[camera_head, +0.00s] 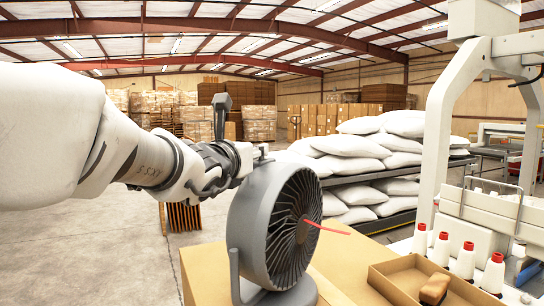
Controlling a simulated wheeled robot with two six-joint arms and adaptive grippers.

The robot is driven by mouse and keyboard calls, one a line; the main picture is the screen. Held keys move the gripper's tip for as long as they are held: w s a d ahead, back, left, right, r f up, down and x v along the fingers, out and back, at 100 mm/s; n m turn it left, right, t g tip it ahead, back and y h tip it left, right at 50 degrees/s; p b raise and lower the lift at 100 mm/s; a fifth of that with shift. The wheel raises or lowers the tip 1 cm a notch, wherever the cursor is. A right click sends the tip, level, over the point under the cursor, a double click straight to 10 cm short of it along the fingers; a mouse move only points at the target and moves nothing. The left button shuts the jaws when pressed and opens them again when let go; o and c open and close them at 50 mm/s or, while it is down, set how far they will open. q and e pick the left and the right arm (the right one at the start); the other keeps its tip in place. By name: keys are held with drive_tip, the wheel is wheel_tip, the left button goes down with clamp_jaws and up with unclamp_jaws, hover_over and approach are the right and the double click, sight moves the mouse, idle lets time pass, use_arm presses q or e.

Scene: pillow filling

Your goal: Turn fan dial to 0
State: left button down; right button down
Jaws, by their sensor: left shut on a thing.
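A grey round fan (285,225) stands on a cardboard-coloured box in the lower middle, its grille facing right. A thin red streamer (330,229) sticks out from the grille. My left arm comes in from the left, and my left gripper (250,157) is at the back upper side of the fan housing. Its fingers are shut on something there. That is where the dial seems to be, but the dial itself is hidden by the fingers and housing. My right gripper is not in view.
An open cardboard tray (385,272) with a brown block (435,288) sits right of the fan. Several white red-topped thread cones (466,260) and a white machine (455,110) stand at the right. Pillows (365,150) lie on racks behind. The floor at left is clear.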

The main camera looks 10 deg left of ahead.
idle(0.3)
use_arm(q)
drive_tip(key=c, duration=1.2)
unclamp_jaws()
drive_tip(key=shift+c, duration=0.2)
drive_tip(key=o, duration=0.3)
drive_tip(key=shift+w+d, duration=0.1)
drive_tip(key=shift+w, duration=0.05)
drive_tip(key=shift+w+f, duration=0.15)
drive_tip(key=shift+w, duration=0.05)
drive_tip(key=shift+s, duration=0.1)
drive_tip(key=shift+s, duration=0.1)
drive_tip(key=shift+h, duration=0.3)
